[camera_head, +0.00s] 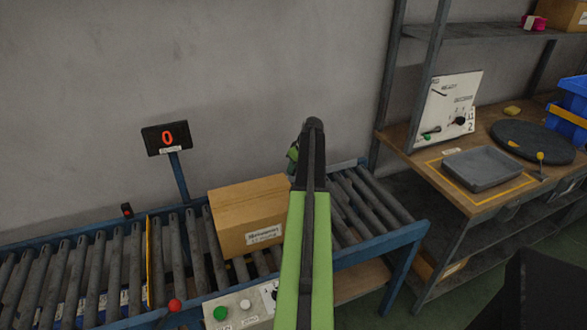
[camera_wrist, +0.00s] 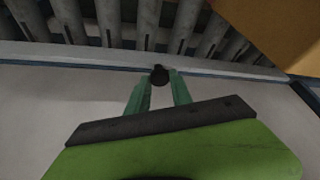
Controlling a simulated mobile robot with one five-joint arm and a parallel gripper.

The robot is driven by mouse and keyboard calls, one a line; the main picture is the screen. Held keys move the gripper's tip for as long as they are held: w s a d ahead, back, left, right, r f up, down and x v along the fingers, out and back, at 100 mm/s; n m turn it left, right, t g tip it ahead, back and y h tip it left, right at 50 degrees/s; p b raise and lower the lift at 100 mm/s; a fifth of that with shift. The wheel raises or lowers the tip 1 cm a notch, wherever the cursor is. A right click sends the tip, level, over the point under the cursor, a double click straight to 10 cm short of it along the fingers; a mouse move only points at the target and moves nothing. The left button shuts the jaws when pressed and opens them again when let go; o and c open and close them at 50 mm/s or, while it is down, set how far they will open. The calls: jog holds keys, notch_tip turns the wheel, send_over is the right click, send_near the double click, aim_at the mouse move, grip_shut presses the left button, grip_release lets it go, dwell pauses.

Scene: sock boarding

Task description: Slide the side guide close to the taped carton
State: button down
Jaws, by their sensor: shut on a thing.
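The brown carton (camera_head: 240,215) sits on the roller conveyor with a white label on its near face. Its edge also fills the upper right of the wrist view (camera_wrist: 275,30). My gripper (camera_head: 293,157) is at the far side of the conveyor, behind the carton's right end and mostly hidden by my arm. In the wrist view its green fingers (camera_wrist: 161,85) are shut on a small dark knob (camera_wrist: 159,75). The knob is by a pale rail (camera_wrist: 90,54) that runs along the roller ends, seemingly the side guide. The gap between rail and carton is hard to judge.
A display reading 0 (camera_head: 167,138) stands on a post behind the conveyor (camera_head: 370,263). A button box (camera_head: 240,306) is at the near edge. A workbench (camera_head: 425,175) with a grey tray (camera_head: 482,168) stands right. Bare rollers lie on both sides of the carton.

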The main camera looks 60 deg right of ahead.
dwell(0.4)
jog(key=s+a, duration=0.4)
jog(key=s, duration=0.2)
jog(key=shift+a, duration=0.3)
jog(key=shift+s, duration=0.1)
jog(key=c, duration=1.1)
grip_release()
jog(key=shift+c, duration=0.2)
jog(key=p+v, duration=1.6)
jog(key=v, duration=0.1)
jog(key=shift+r, duration=0.15)
